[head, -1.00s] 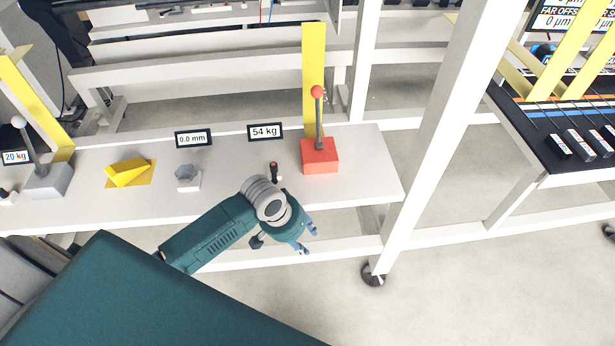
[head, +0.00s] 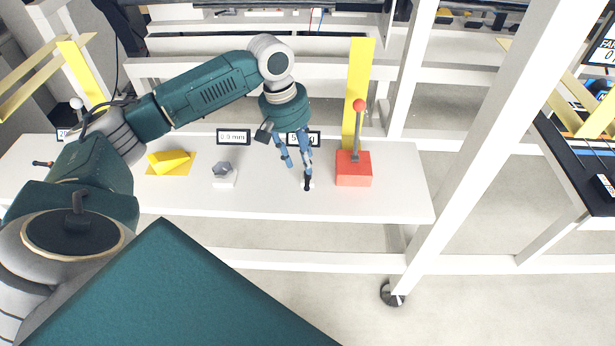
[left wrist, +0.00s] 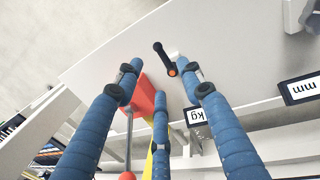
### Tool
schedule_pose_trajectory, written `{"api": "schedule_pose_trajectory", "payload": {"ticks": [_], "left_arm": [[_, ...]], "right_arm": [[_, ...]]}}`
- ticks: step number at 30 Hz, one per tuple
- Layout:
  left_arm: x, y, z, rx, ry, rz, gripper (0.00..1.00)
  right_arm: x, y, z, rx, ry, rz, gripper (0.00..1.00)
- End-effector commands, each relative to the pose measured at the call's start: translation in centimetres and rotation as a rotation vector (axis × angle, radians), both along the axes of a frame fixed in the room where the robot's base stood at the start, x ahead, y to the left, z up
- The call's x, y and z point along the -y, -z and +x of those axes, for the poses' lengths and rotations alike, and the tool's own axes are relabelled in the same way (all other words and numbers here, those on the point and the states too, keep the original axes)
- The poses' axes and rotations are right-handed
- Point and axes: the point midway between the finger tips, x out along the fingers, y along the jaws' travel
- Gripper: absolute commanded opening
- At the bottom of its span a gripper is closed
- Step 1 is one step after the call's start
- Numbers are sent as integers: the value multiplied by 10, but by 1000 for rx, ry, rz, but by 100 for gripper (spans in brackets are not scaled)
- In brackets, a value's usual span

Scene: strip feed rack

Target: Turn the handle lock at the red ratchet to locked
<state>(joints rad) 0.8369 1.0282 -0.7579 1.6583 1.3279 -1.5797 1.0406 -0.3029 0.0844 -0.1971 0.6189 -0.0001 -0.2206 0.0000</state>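The red ratchet (head: 354,172) is a red block on the white shelf, with an upright grey lever topped by a red ball (head: 359,105). Just left of it is the handle lock (head: 307,184), a small black handle partly hidden by my fingers. In the left wrist view the handle lock (left wrist: 165,60) shows whole, with an orange spot at one end, beyond my fingertips. The red ratchet (left wrist: 143,98) is partly behind a finger there. My left gripper (head: 298,167) is open and empty, pointing down above the handle lock; contact cannot be told. My right gripper is not in view.
A kg display (head: 312,139) stands behind my gripper, partly covered. A yellow strip (head: 361,65) rises behind the ratchet. A grey knob (head: 223,168) and yellow wedge (head: 170,161) sit further left. A white post (head: 480,150) stands to the right.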

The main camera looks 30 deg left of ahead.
Motion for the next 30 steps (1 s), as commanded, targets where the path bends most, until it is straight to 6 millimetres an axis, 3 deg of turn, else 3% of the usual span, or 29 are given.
{"api": "schedule_pose_trajectory", "payload": {"ticks": [6, 12, 25, 30], "left_arm": [[7, 42, 4, -3, 2, 0, 39], [12, 70, 7, 0, 2, 0, 39], [13, 83, 9, 2, 3, 2, 39], [13, 82, 9, 2, 3, 2, 7]], "right_arm": [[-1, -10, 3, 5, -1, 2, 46], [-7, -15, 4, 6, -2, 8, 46], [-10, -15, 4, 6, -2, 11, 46], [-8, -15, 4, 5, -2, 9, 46]]}}
